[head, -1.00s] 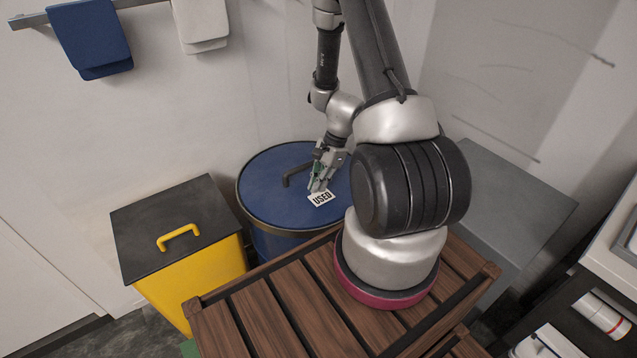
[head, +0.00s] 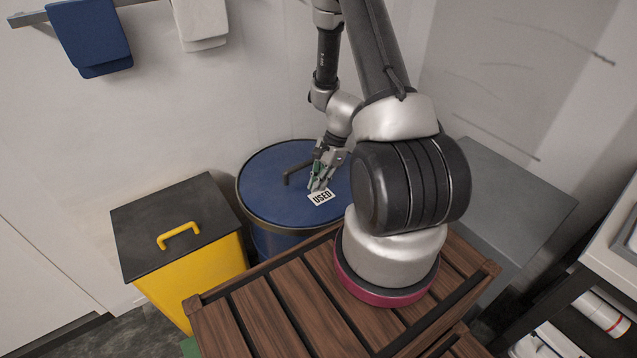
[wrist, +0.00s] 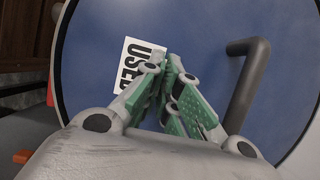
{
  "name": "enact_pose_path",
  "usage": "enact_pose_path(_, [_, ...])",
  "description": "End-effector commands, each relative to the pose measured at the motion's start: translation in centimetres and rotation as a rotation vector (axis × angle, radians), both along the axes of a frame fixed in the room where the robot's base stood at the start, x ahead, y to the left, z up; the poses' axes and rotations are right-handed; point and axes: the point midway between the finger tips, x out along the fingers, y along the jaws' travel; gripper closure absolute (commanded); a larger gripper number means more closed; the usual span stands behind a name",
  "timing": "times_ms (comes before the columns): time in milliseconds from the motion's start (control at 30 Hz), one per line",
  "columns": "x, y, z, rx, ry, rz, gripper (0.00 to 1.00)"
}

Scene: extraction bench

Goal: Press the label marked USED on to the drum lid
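The white label marked USED (head: 321,197) lies over the blue drum lid (head: 262,190), near its front edge. In the wrist view the label (wrist: 130,62) is partly covered by my fingers. My gripper (head: 318,187) points down at the label's upper edge, with its green-padded fingertips (wrist: 174,62) close together there. I cannot tell whether the fingers still pinch the label's edge or only touch it, nor whether the label is flat on the lid. The lid's dark bar handle (head: 298,172) stands beside the gripper, and shows to its right in the wrist view (wrist: 245,85).
A yellow bin (head: 205,282) with a black lid and yellow handle stands left of the drum. A slatted wooden bench (head: 285,310) lies in front, under my arm's base. A grey box (head: 510,200) is at the right. Towels (head: 92,38) hang on the wall behind.

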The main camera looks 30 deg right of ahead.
Motion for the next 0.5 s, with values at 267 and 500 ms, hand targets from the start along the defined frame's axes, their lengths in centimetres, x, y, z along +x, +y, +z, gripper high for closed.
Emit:
enact_pose_path(267, [-0.05, 0.0, -0.05, 0.0, 0.001, 0.0, 0.79])
enact_pose_path(500, [-0.06, 0.02, -0.05, 0.0, 0.001, 0.0, 0.7])
